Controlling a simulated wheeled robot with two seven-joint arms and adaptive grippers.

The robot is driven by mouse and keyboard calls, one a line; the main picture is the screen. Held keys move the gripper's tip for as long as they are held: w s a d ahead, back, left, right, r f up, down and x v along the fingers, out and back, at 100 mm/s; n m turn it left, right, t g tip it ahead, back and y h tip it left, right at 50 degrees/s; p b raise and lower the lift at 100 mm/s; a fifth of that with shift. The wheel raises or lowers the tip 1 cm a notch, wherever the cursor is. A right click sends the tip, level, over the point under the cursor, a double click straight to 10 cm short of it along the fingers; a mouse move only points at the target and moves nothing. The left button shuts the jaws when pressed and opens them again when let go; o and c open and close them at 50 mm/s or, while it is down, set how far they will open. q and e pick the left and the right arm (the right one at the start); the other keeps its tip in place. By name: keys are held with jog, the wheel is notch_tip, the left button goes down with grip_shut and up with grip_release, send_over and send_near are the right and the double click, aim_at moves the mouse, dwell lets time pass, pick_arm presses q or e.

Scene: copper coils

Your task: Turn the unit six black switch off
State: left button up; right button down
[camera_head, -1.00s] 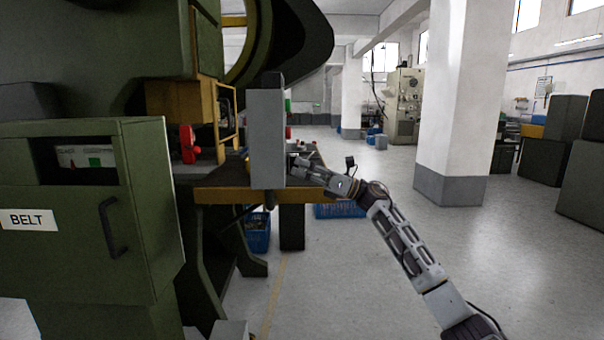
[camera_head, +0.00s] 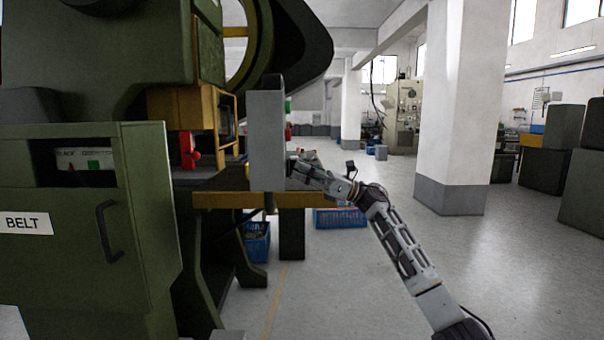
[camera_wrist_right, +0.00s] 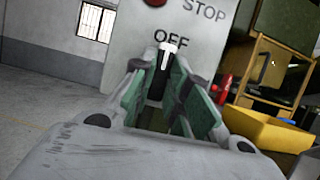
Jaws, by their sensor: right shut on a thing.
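The grey control panel (camera_wrist_right: 205,42) fills the top of the right wrist view, with the words STOP and OFF and a red button (camera_wrist_right: 155,2). The black switch (camera_wrist_right: 157,88) has a white tip just below the word OFF. The green-padded fingers of my right gripper (camera_wrist_right: 163,75) are shut on it, one on each side. In the head view the panel is a tall grey box (camera_head: 265,140), seen from its side. My right gripper (camera_head: 295,167) is at its right side, and the switch is hidden there. My left gripper is not in view.
A green machine with a BELT cabinet (camera_head: 90,270) stands at the left, with a red part (camera_head: 188,150) beside it. A yellow-edged bench (camera_head: 230,200) is below the panel. Blue crates (camera_head: 340,217) lie on the floor. A white pillar (camera_head: 452,100) is further right, with open floor around.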

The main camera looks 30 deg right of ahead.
jog(key=shift+a+f, duration=0.1)
jog(key=shift+f, duration=0.05)
jog(key=c, duration=1.4)
grip_release()
jog(key=shift+v, duration=6)
jog(key=shift+w, duration=0.1)
